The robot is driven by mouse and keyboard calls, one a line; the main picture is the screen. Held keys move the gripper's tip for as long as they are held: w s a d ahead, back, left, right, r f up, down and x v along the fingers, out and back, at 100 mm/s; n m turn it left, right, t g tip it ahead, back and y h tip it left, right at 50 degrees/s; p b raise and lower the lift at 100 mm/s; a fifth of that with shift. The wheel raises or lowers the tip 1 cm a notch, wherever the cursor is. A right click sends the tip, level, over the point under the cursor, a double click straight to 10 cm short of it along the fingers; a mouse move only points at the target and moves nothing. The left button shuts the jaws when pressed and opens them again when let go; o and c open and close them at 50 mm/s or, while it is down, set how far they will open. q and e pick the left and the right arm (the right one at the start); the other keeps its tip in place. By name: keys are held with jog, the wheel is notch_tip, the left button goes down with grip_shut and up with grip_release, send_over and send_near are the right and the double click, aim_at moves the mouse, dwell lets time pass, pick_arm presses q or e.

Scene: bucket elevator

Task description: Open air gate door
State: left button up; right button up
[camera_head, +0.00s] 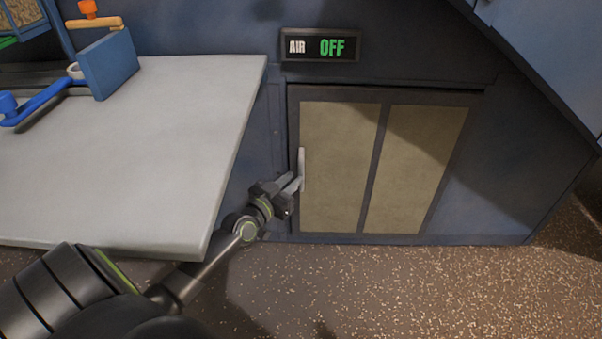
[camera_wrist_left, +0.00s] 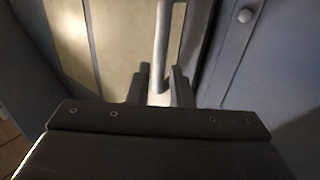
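The air gate door (camera_head: 375,165) has two beige panels in a dark frame and looks shut in the blue wall. Its pale upright handle (camera_head: 302,168) is at the door's left edge. My left gripper (camera_head: 293,183) is at the handle's lower part, with its two fingers apart. In the left wrist view, the handle (camera_wrist_left: 162,45) stands between the fingertips (camera_wrist_left: 161,80), one on each side. A firm grip on it does not show. The door (camera_wrist_left: 115,40) fills the upper left there. My right gripper is not in view.
A sign (camera_head: 321,46) above the door reads "AIR OFF" with OFF in green. A pale table (camera_head: 120,160) stands left of the door, close to my left arm. A blue and orange mechanism (camera_head: 108,65) is at its back. Speckled floor (camera_head: 400,290) before the door is clear.

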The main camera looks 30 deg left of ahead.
aim_at(301, 186)
pick_arm(q)
jog(key=shift+w+b, duration=0.35)
jog(key=shift+w, duration=2.1)
grip_shut()
